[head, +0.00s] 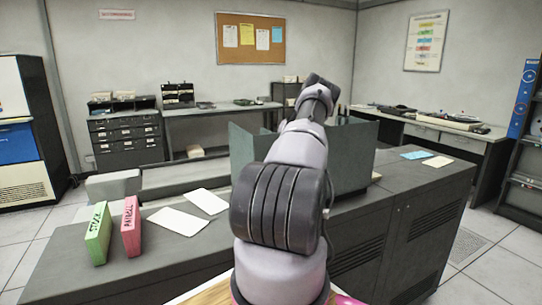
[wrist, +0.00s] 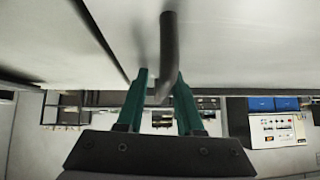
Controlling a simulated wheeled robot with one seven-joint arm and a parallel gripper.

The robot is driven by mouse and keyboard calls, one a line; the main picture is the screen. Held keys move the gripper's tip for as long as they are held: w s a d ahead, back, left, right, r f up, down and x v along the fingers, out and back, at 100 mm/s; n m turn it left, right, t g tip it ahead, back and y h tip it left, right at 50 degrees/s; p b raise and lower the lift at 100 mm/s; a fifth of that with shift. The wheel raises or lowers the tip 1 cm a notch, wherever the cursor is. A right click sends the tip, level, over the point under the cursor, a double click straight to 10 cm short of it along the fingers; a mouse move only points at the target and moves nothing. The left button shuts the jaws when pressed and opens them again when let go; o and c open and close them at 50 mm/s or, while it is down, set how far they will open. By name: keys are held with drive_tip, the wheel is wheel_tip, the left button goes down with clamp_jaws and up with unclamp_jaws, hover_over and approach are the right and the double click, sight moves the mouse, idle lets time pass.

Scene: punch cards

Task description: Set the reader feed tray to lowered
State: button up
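In the wrist view my gripper (wrist: 161,74) has two teal fingers standing apart. A dark bent bar (wrist: 168,45), like a handle, hangs from a pale grey surface (wrist: 240,40) and reaches into the space between the fingers. I cannot tell whether either finger touches it. In the head view my arm hides my gripper and the middle of a grey-green panelled housing (head: 352,158) on the dark counter. I cannot make out clearly which part is the feed tray, or its setting.
On the counter (head: 150,245), a green STOCK deck (head: 98,234) and a pink PAYROLL deck (head: 131,228) stand at left, beside white cards (head: 180,221). Blue (head: 416,154) and cream (head: 438,162) cards lie at right. Open floor (head: 500,270) shows at right.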

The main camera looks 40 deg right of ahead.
drive_tip(key=shift+s+f, duration=0.15)
drive_tip(key=shift+s, duration=0.05)
drive_tip(key=v, duration=1)
drive_tip(key=shift+r, duration=0.4)
drive_tip(key=shift+s+a, duration=0.1)
drive_tip(key=shift+s, duration=0.05)
